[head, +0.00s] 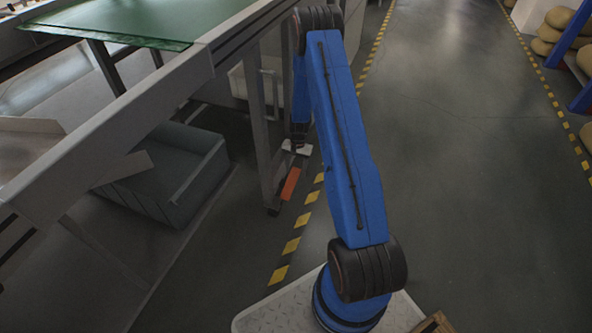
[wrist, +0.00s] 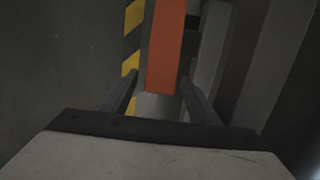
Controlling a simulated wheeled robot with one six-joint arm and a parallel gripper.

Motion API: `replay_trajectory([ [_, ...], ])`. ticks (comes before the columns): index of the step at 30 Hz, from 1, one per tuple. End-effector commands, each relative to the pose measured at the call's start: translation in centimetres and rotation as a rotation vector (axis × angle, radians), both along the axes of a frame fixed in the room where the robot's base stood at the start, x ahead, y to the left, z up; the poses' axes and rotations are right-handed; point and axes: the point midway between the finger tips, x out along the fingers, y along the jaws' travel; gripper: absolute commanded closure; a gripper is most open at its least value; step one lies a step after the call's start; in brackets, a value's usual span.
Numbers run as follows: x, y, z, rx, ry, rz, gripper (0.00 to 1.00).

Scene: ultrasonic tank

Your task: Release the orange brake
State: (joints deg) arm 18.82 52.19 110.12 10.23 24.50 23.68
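The orange brake (head: 290,184) is a flat orange bar low by the foot of the table leg, near the floor, in the head view. In the wrist view the orange brake (wrist: 165,45) runs down from the top edge and ends just ahead of my gripper. My gripper (wrist: 160,80) is open, with one finger on each side of the bar's near end in the picture. I cannot tell whether the fingers touch it or how far off it is. In the head view my gripper (head: 297,148) is low beside the leg, just behind the bar, partly hidden by my arm.
The grey table leg (head: 258,120) stands close to the left of the brake. A grey bin (head: 190,170) sits under the green-topped table (head: 150,20). A yellow-black floor stripe (head: 292,245) runs beside the brake. The aisle on the right is clear floor.

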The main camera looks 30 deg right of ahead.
Motion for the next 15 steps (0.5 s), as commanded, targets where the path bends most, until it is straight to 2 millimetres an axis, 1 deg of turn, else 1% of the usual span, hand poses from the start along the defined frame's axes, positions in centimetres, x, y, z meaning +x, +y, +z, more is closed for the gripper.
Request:
replay_trajectory([
  [5,0.0,0.0,0.1,-0.001,-0.001,0.0,0.45],
  [8,0.1,-0.1,0.8,-0.001,-0.002,0.0,0.45],
  [11,0.3,-0.2,2.1,-0.001,-0.002,0.001,0.45],
  [15,0.5,-0.5,4.7,-0.002,-0.003,0.002,0.45],
])
